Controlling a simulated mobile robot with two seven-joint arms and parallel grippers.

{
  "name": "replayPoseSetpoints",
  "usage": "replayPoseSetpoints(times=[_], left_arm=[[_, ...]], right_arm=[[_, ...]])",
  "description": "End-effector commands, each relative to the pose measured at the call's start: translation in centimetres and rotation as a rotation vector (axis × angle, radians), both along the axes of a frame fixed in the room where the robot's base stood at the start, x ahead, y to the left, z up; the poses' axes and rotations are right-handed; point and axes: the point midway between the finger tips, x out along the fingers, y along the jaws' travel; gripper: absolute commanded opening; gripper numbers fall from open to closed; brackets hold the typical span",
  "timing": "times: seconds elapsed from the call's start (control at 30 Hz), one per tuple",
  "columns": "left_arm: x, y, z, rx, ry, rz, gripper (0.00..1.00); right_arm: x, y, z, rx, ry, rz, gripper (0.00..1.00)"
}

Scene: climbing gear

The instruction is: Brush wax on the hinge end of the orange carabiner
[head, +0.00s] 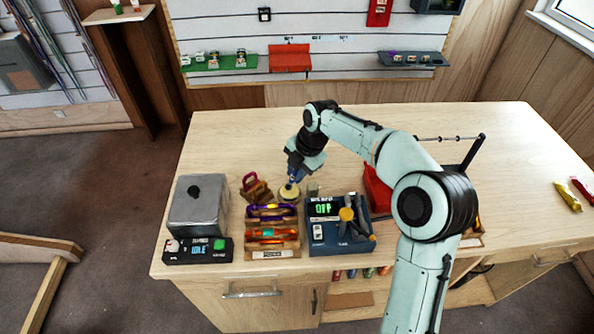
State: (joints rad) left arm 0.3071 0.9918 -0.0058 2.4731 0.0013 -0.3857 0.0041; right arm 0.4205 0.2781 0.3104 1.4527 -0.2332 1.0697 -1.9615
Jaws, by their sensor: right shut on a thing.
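My right gripper (293,178) points down over a round yellow tin (289,193), shut on a small blue-handled tool that looks like a brush. Its lower end is at the tin; I cannot tell whether it touches what is inside. Just in front of the tin stands a wooden rack (289,253) holding several coloured carabiners. An orange carabiner (268,241) lies across the front part of the rack, with a purple one (272,211) behind it. Its hinge end is too small to make out. My left gripper is not in view.
A brown block with a dark red loop (255,190) is left of the tin. The table's back left is clear.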

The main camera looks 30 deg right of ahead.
Motion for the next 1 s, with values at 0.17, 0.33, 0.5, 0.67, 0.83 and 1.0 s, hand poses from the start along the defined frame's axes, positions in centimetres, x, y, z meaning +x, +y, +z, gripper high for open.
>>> replayPoseSetpoints(times=[0.17, 0.33, 0.5, 0.67, 0.83, 1.0], left_arm=[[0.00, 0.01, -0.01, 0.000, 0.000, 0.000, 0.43], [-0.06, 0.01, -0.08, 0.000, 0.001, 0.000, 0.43], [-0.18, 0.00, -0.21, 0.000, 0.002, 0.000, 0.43], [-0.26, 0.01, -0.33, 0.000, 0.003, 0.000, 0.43], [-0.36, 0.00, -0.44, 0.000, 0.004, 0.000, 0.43], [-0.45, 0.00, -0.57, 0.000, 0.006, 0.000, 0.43]], right_arm=[[-0.01, 0.00, 0.01, 0.000, 0.000, 0.000, 0.00], [-0.02, 0.00, -0.12, 0.000, 0.000, 0.000, 0.00], [-0.02, 0.00, -0.35, 0.000, 0.001, 0.000, 0.00], [-0.02, 0.00, -0.55, 0.000, 0.001, 0.000, 0.00], [-0.02, -0.01, -0.74, 0.000, 0.001, 0.000, 0.00], [-0.03, 0.00, -0.95, 0.000, 0.001, 0.000, 0.00]])
